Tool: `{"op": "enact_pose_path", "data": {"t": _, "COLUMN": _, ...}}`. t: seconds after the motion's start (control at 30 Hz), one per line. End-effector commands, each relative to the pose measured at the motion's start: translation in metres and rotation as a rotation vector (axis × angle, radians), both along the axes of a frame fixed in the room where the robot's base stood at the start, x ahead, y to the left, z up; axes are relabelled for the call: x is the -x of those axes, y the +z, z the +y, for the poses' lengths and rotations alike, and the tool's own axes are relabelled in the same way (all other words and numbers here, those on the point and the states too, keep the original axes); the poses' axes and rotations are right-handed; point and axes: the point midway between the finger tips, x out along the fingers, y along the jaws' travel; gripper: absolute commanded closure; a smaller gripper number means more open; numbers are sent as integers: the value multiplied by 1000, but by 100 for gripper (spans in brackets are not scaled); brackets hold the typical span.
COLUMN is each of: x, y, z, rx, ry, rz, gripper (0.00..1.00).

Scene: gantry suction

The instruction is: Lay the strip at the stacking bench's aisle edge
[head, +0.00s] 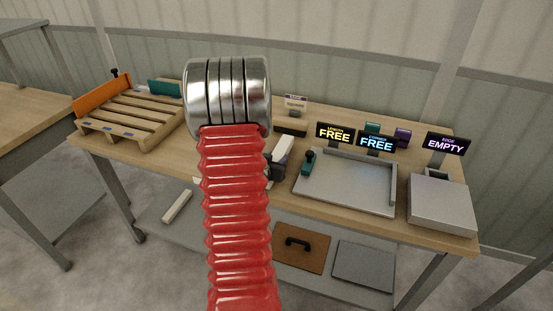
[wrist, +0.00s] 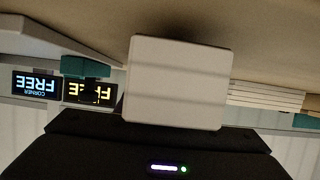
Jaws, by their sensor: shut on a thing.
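My gripper (wrist: 172,128) shows as a dark body with a small lit bar at the bottom of the wrist view. It is shut on a pale, flat piece with rounded corners, which looks like the strip (wrist: 178,82) seen nearly end-on. In the head view a pale tilted piece, likely the same strip (head: 279,149), shows just right of my red ribbed arm, over the stacking bench (head: 340,218). The arm hides most of the gripper there. I cannot tell whether the strip touches the bench top.
A wooden pallet (head: 132,112) with orange and teal boards stands at the bench's left. A grey tray (head: 345,185) with a teal block, two FREE signs (head: 335,133) and an EMPTY sign (head: 445,144) above a grey box (head: 441,205) stand right. A pale bar (head: 177,206) lies on the lower shelf.

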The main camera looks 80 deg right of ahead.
Motion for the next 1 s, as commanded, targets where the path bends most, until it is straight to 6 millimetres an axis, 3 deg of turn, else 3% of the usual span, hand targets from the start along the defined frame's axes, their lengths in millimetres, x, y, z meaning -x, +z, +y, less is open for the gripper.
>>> {"op": "enact_pose_path", "data": {"t": 0.9, "x": 0, "y": -9, "z": 0, "rx": 2, "ry": 0, "rz": 0, "gripper": 96}}
{"op": "enact_pose_path", "data": {"t": 0.93, "x": 0, "y": -9, "z": 0, "rx": 2, "ry": 0, "rz": -1, "gripper": 63}}
{"op": "enact_pose_path", "data": {"t": 1.0, "x": 0, "y": -9, "z": 0, "rx": 2, "ry": 0, "rz": 0, "gripper": 58}}
